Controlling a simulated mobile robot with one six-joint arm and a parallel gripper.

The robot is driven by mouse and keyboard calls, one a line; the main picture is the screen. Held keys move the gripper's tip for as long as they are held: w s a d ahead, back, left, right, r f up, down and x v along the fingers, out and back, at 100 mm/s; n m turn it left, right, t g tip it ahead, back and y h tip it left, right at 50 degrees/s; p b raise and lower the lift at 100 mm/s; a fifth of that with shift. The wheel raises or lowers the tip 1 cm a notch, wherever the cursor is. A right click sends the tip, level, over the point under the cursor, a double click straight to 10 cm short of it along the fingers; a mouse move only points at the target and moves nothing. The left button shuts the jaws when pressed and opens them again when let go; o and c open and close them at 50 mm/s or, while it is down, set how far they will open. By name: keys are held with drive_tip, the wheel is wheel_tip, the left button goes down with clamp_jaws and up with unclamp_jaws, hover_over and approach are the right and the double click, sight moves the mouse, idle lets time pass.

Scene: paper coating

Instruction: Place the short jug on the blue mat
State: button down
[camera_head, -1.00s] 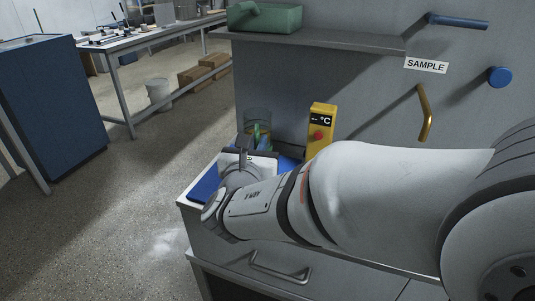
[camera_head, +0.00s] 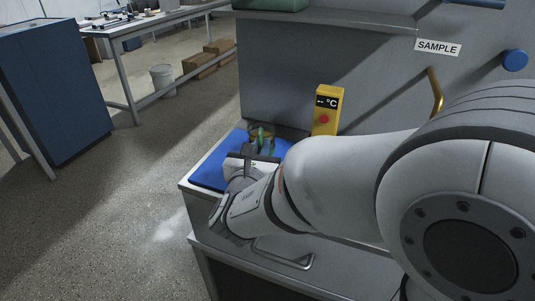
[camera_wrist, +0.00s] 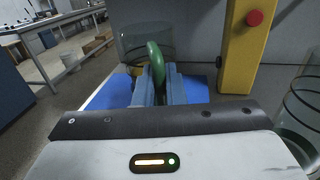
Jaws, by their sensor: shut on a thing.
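The short jug (camera_wrist: 134,45) is clear glass with a green handle (camera_wrist: 157,64). My gripper (camera_wrist: 157,84) is shut on the green handle, one finger on each side, with the jug beyond the fingers. In the head view the jug (camera_head: 267,131) shows just past my gripper (camera_head: 254,150), partly hidden by it. The blue mat (camera_head: 211,174) lies on the counter's left end, and it also shows in the wrist view (camera_wrist: 110,93) below and around the fingers. The jug is over the mat's back part; I cannot tell whether its base touches the mat.
A yellow temperature box (camera_head: 327,111) with a red button stands right of the jug against the grey back panel (camera_head: 285,60). Another glass vessel (camera_wrist: 303,105) stands at the right edge of the wrist view. The counter's left edge drops to the floor.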

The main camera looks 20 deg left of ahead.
drive_tip(key=shift+f+b, duration=0.5)
drive_tip(key=shift+f, duration=1.35)
drive_tip(key=shift+f, duration=0.2)
drive_tip(key=c, duration=1.5)
unclamp_jaws()
drive_tip(key=shift+r, duration=0.1)
drive_tip(key=shift+r, duration=0.2)
drive_tip(key=s+d+p, duration=0.1)
drive_tip(key=s, duration=1.1)
drive_tip(key=shift+d, duration=0.25)
drive_tip(key=shift+f, duration=0.1)
